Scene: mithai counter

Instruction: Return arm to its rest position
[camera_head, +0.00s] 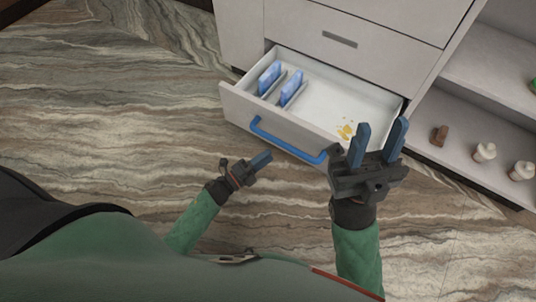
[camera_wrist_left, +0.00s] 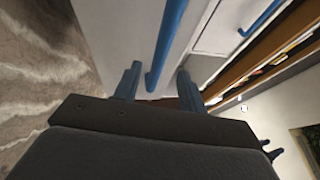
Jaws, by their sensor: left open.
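My left gripper (camera_head: 262,158) is low in front of the open drawer (camera_head: 232,103), near its blue handle (camera_head: 285,144). It is open and empty. In the left wrist view the two blue fingers of my left gripper (camera_wrist_left: 157,88) stand apart, and a blue handle (camera_wrist_left: 166,45) shows beyond and between them. I see no contact with the handle. My right gripper (camera_head: 382,128) is raised over the drawer's front right corner. Its two blue fingers are spread wide with nothing between them.
A shelf unit (camera_head: 462,135) at right carries a brown item (camera_head: 439,135) and white-topped pieces (camera_head: 484,152). The marbled floor (camera_head: 110,120) at left is clear.

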